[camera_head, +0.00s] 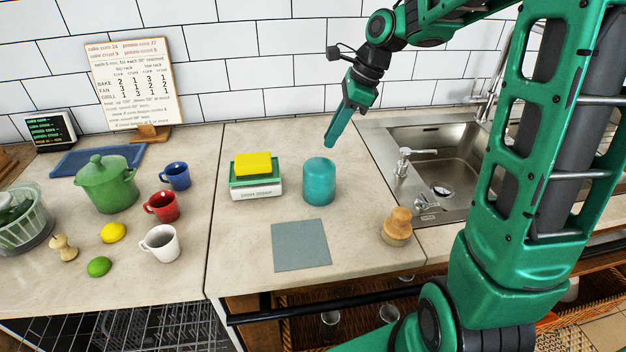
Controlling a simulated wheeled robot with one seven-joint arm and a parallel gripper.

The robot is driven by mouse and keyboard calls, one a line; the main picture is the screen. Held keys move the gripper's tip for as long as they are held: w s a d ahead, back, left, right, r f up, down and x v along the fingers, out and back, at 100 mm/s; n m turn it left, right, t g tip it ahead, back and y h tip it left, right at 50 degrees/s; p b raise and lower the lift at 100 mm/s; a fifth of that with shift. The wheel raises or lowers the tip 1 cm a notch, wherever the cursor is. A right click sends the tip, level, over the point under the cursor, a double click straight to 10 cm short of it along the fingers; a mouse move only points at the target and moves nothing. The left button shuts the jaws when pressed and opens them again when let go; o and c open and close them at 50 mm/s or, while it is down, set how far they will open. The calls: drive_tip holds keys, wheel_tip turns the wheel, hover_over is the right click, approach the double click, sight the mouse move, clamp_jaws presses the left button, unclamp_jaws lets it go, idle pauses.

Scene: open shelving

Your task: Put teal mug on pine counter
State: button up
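A teal rounded cylinder (319,182) stands upright on the pale beige counter (245,225), left of the sink. No handle shows on it, so I cannot tell whether it is the teal mug. The mugs with visible handles are blue (175,176), red (162,206) and white (160,243), on the left counter. No surface in view looks clearly like pine. My gripper (330,143) hangs in the air pointing down, above and behind the teal cylinder, apart from it. Its fingers overlap edge-on, so the opening is hidden. Nothing shows held in it.
A yellow sponge on a scale (257,190) stands left of the cylinder. A grey-blue mat (301,245) lies in front. A wooden-topped jar (397,226) stands by the sink (440,165). A green pot (107,184) and fruit are at left. My arm covers the right side.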

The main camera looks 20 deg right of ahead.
sight(314, 162)
drive_tip(key=x, duration=0.5)
drive_tip(key=shift+a+x, duration=0.1)
drive_tip(key=shift+x, duration=1.25)
drive_tip(key=shift+a+x, duration=0.15)
drive_tip(key=shift+x, duration=1.2)
drive_tip(key=shift+w+r, duration=0.1)
clamp_jaws()
drive_tip(key=shift+r, duration=0.15)
